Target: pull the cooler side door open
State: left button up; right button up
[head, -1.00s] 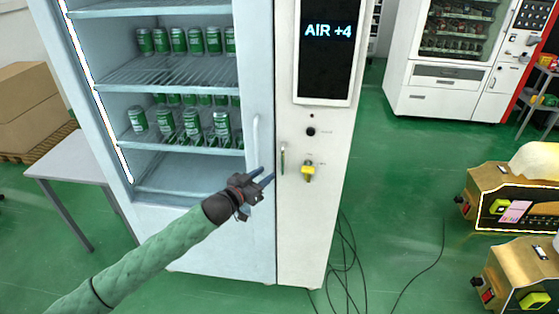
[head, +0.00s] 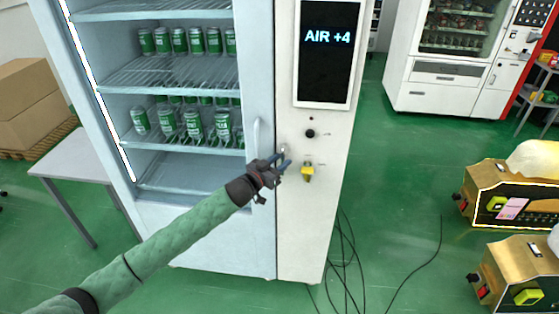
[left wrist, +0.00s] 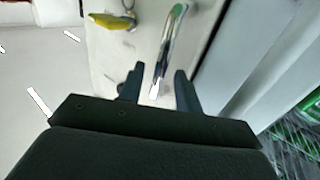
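The cooler's side door (head: 305,225) is the tall white panel with the dark screen, and it looks closed. Its small metal handle (head: 282,150) stands upright on the panel's left part. In the left wrist view the shiny handle (left wrist: 172,40) runs down between my fingers. My left gripper (head: 282,163) is at the handle's lower part in the head view. Its two fingers (left wrist: 158,82) are apart, one on each side of the handle's lower end, with gaps visible. The fingers partly hide the handle in the head view. My right gripper is not in view.
A yellow-tagged lock (head: 307,171) sits right of the handle. The cooler's white glass-door handle (head: 257,135) is close on the left. Black cables (head: 345,265) lie on the floor.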

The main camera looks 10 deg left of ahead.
pick_arm(q)
jog(key=shift+c, duration=0.4)
grip_shut()
jog(key=shift+s+d, duration=0.1)
